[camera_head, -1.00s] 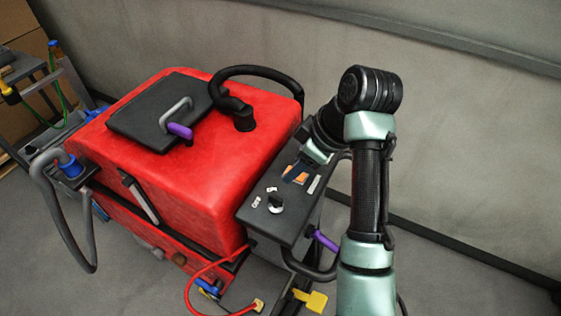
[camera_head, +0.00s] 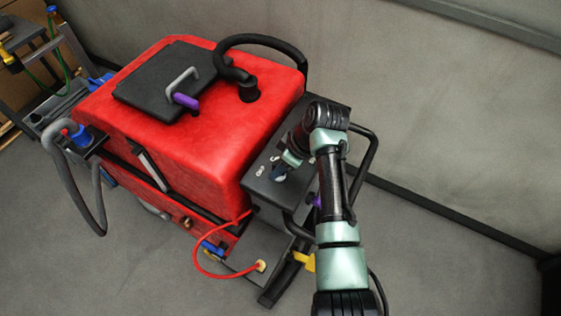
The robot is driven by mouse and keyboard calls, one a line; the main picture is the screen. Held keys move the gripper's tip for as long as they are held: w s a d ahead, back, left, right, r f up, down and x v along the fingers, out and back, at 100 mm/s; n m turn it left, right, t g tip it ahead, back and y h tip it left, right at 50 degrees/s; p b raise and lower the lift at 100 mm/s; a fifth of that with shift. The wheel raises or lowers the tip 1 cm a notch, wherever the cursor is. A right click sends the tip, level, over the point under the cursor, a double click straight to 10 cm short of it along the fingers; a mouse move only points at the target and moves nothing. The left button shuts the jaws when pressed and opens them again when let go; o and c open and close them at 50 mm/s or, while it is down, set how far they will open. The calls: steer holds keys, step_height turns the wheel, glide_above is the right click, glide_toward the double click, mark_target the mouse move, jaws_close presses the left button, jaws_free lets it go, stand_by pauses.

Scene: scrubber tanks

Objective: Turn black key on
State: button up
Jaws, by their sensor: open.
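The black control panel (camera_head: 268,188) sits on the right side of the red scrubber tank. Two small white labels show on its left part. In the earlier frame a dark key knob on a light round base stood beside these labels. My gripper (camera_head: 279,173) is now right over that spot, pointing down and left, with its jaws open. The key is hidden behind the fingers, so I cannot tell whether they touch it or straddle it. The orange and light switches of the panel are also covered by my arm.
The red tank (camera_head: 190,125) with a black lid and hose stands left of the panel. A black handle bar (camera_head: 369,160) rises to the right. A purple grip and a yellow connector (camera_head: 304,261) sit below. A red cable hangs in front. Open floor lies at right.

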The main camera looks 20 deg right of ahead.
steer(key=shift+f, duration=0.1)
jaws_close()
stand_by(0.6)
steer(key=m+h+p, duration=0.1)
steer(key=m, duration=0.2)
steer(key=shift+a+t+p, duration=0.1)
steer(key=shift+t+p, duration=0.3)
steer(key=m+h+p, duration=0.1)
steer(key=m, duration=0.1)
steer(key=shift+a+m, duration=0.1)
steer(key=shift+m, duration=0.2)
steer(key=m+h+p, duration=0.1)
steer(key=m+h, duration=0.1)
steer(key=m, duration=0.4)
steer(key=shift+a, duration=0.1)
steer(key=shift+m+h, duration=0.3)
